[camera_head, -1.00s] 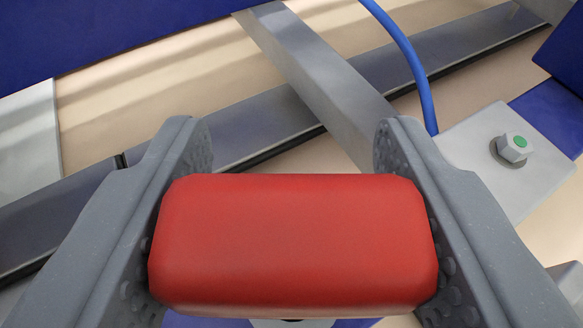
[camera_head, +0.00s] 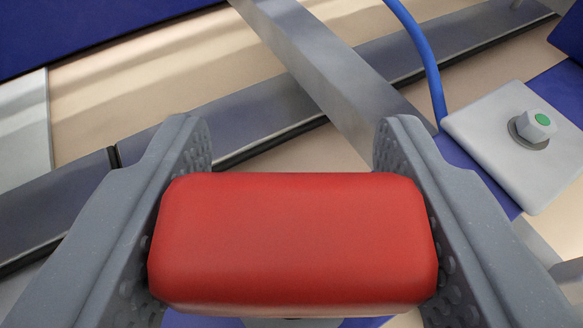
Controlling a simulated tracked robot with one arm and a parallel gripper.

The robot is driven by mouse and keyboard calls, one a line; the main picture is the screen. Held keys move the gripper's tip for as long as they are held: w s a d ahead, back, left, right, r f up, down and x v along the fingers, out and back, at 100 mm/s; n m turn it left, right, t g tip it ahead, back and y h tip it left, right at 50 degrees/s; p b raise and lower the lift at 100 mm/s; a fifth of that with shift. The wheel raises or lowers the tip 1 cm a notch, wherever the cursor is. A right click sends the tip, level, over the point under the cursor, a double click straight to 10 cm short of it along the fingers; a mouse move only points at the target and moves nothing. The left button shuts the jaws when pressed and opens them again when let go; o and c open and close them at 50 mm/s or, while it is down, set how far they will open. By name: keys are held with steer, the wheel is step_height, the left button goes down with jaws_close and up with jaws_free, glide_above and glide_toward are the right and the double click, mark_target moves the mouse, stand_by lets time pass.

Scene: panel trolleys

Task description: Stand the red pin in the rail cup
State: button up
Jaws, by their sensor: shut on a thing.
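The red pin (camera_head: 292,240) shows as a red block with rounded edges, close to the camera. My gripper (camera_head: 292,225) is shut on it, with one grey finger pressed to each side. The part of the pin below the red block is hidden from this view. I cannot make out the rail cup; it may be hidden behind the red block.
A grey metal bar (camera_head: 325,75) runs diagonally behind the gripper and crosses a long grey rail (camera_head: 265,110). A blue cable (camera_head: 425,55) hangs to its right. A pale plate (camera_head: 515,165) with a green-marked bolt (camera_head: 533,126) is at right. Blue panels (camera_head: 60,30) and beige surfaces lie behind.

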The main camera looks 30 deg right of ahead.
steer(key=shift+f, duration=0.4)
steer(key=o, duration=1.1)
steer(key=b+v, duration=0.1)
steer(key=v, duration=1.2)
steer(key=shift+s+a+r, duration=0.1)
steer(key=shift+s+a, duration=0.1)
steer(key=shift+s, duration=0.1)
